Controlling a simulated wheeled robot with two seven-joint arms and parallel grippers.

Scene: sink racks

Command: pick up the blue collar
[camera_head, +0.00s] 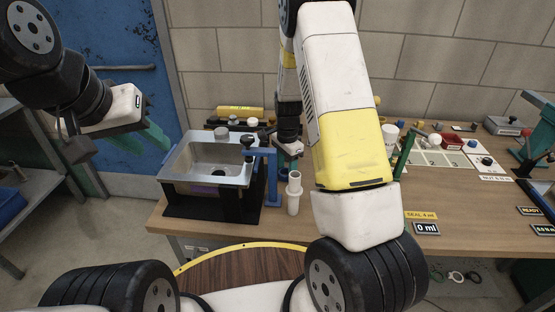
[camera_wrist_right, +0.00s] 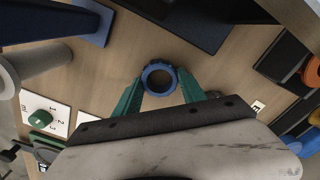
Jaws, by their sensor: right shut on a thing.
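The blue collar (camera_wrist_right: 159,78) is a small ring between the green fingertips of my right gripper (camera_wrist_right: 160,90) in the right wrist view. The fingers touch it on both sides and are shut on it. Its hole faces the camera. In the head view my right gripper (camera_head: 290,150) is beside the sink and the white cylinder, and the collar cannot be made out there. My left gripper (camera_head: 140,142) is over the left side, away from the table, with its green fingers apart and nothing seen between them.
A metal sink (camera_head: 212,158) in a black stand is at the table's left, with a blue bracket (camera_head: 270,178) at its right. A white cylinder (camera_head: 294,193) stands beside it. A white cup (camera_head: 390,140) and boards with small parts (camera_head: 440,150) are further right.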

